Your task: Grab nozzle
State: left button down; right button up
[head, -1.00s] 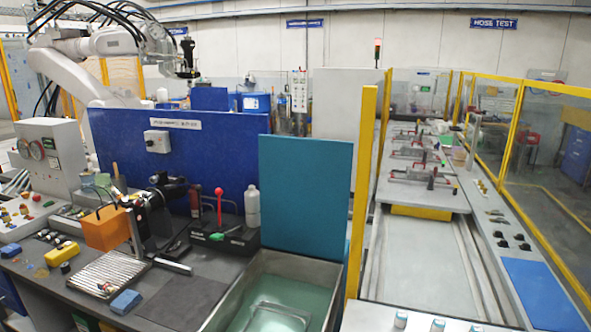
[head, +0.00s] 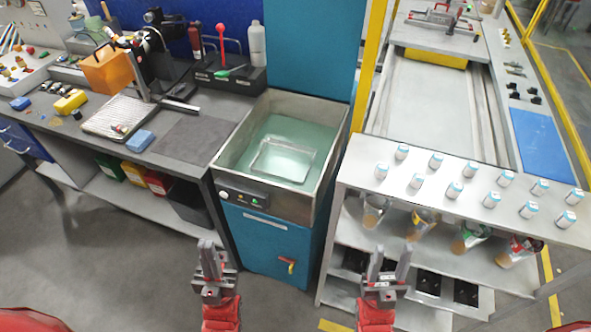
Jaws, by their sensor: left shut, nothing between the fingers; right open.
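I cannot tell for sure which thing is the nozzle. Small metal and red parts (head: 120,129) lie at the near end of a ribbed metal tray (head: 102,112) on the left workbench. More small dark fittings (head: 50,87) lie behind a yellow block (head: 69,101). My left gripper (head: 208,252) is shut and empty, low in front of the workbench and the basin. My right gripper (head: 389,258) is open and empty, in front of the right-hand shelf unit. Neither touches anything.
A water basin (head: 230,148) on a blue cabinet stands between the workbench (head: 60,122) and the shelf unit (head: 358,168). Several small white-and-blue containers (head: 436,160) stand on the unit's top. A yellow post (head: 368,60) rises behind. The floor at left is clear.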

aim_at(116, 127)
jog(key=i+j+u, duration=0.1)
jog(key=u, duration=0.3)
jog(key=i+u, duration=0.1)
jog(key=u, duration=0.3)
jog(key=i+j+u, duration=0.1)
jog(key=u, duration=0.3)
jog(key=i+u, duration=0.1)
jog(key=u, duration=0.35)
jog(key=i+l, duration=0.25)
jog(key=i, duration=0.25)
jog(key=i+l, duration=0.2)
jog(key=i, duration=0.3)
